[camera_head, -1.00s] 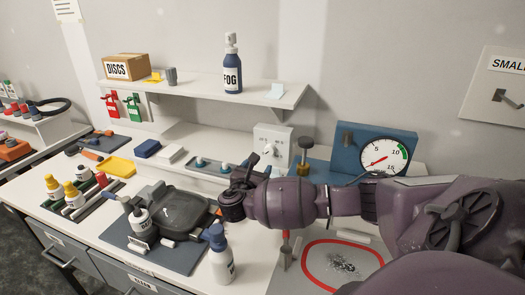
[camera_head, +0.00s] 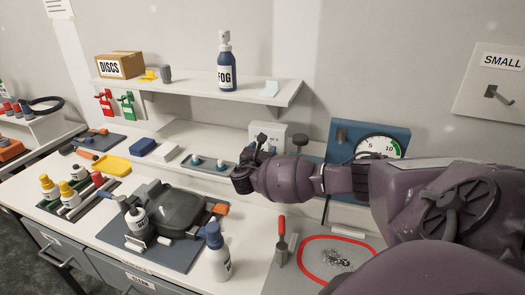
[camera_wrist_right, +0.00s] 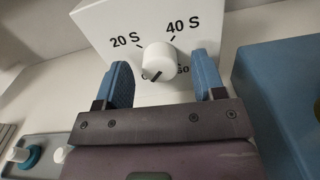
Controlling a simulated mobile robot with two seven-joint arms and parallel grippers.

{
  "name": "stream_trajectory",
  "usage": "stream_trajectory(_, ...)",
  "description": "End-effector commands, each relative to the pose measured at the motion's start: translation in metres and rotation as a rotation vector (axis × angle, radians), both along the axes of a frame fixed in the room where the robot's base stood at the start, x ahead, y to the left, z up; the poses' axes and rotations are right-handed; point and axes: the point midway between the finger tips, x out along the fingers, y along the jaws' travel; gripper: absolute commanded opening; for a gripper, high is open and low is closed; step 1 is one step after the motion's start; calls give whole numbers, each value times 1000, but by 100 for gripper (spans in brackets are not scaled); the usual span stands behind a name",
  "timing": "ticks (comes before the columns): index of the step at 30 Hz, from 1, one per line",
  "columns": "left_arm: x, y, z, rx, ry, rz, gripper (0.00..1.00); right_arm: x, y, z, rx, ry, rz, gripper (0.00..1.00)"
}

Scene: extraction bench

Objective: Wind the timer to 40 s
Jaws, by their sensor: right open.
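The timer (camera_head: 281,128) is a white box at the back of the bench, partly hidden by my right arm in the head view. In the right wrist view its white face (camera_wrist_right: 105,18) carries the marks "20 S" and "40 S", with a third mark partly hidden. Its round white knob (camera_wrist_right: 158,57) has a dark pointer line towards the lower left, away from 40 S. My right gripper (camera_wrist_right: 164,78) is open, its blue fingers to either side of and below the knob, with nothing between them. It also shows in the head view (camera_head: 261,143). My left gripper is out of view.
A blue panel with a round gauge (camera_head: 381,146) stands right of the timer; its blue side fills the wrist view's right (camera_wrist_right: 275,90). A grey tray with teal-based pieces (camera_head: 208,167) lies left. The shelf (camera_head: 200,90) with a FOG bottle (camera_head: 226,65) hangs above.

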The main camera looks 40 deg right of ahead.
Motion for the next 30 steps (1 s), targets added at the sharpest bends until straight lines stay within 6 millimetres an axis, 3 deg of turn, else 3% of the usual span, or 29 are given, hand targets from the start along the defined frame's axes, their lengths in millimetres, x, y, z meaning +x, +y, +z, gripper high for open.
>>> stream_trajectory(1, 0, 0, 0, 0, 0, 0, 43, 0, 0, 0, 0, 0, 0, 63)
stream_trajectory(11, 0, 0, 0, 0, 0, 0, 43, 0, 0, 0, 0, 0, 0, 14)
stream_trajectory(30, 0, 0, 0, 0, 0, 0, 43, 0, 0, 0, 0, -1, 0, 14)
